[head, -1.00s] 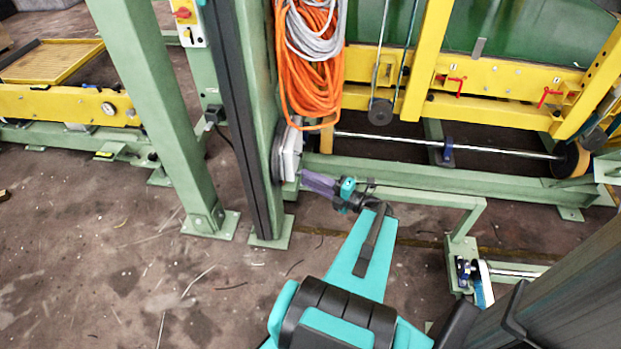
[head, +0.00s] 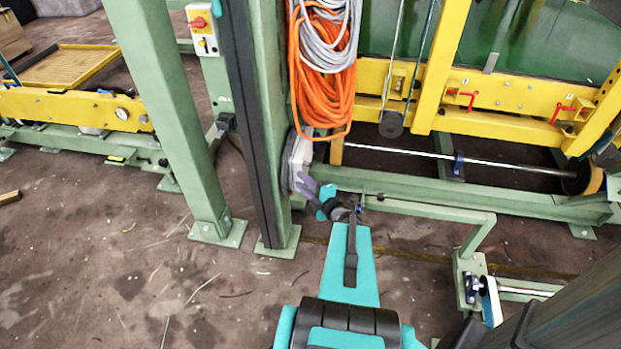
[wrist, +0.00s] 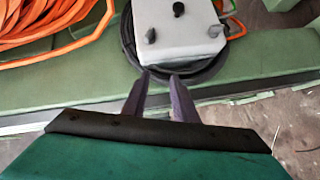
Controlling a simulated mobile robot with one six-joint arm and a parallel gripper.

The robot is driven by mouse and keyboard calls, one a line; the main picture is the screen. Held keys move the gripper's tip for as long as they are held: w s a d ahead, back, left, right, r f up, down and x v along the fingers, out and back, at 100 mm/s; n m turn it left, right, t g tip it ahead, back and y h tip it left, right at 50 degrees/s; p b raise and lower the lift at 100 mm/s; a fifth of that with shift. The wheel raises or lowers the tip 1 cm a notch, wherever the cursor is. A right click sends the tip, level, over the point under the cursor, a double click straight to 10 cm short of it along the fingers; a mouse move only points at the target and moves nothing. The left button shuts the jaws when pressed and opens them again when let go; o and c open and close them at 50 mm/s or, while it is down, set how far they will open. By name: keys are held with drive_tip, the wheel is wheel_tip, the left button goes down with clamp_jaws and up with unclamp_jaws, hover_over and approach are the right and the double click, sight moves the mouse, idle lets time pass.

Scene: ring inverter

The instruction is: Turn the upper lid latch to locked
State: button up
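The box also shows edge-on on the green column in the head view (head: 299,152). My gripper (wrist: 161,77) has its two purple fingers apart and empty, just below the housing. It also shows in the head view (head: 306,184).
Orange cable coils (head: 322,85) hang on the green column (head: 262,110) above the box. A green rail (head: 430,208) runs to the right of my gripper. A green post (head: 170,110) stands to the left. Bare floor (head: 130,270) lies at the lower left.

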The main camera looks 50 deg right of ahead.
drive_tip(key=w+a+f+m+g+h, duration=0.1)
drive_tip(key=w+a+f+m+g, duration=0.15)
drive_tip(key=f, duration=0.25)
drive_tip(key=w+a+f+m+g+h, duration=0.1)
drive_tip(key=a+f+m+g, duration=0.15)
drive_tip(key=f+m, duration=0.2)
drive_tip(key=s+a+f+m+g, duration=0.3)
drive_tip(key=a+f+g, duration=0.2)
drive_tip(key=a+f, duration=0.45)
drive_tip(key=s+a+f+m+g+y, duration=0.1)
drive_tip(key=s+a+f+g, duration=0.1)
drive_tip(key=s+a, duration=0.5)
drive_tip(key=s+a+f+m+g+y, duration=0.1)
drive_tip(key=s+a+f+g+y, duration=0.1)
drive_tip(key=s+a+g, duration=0.3)
drive_tip(key=s+a+f+m+g+y, duration=0.1)
drive_tip(key=s+a+f+g+y, duration=0.1)
drive_tip(key=s+a, duration=0.6)
drive_tip(key=a+g, duration=0.1)
drive_tip(key=a, duration=0.4)
drive_tip(key=shift+s+f+g, duration=0.25)
drive_tip(key=shift+s+g, duration=0.15)
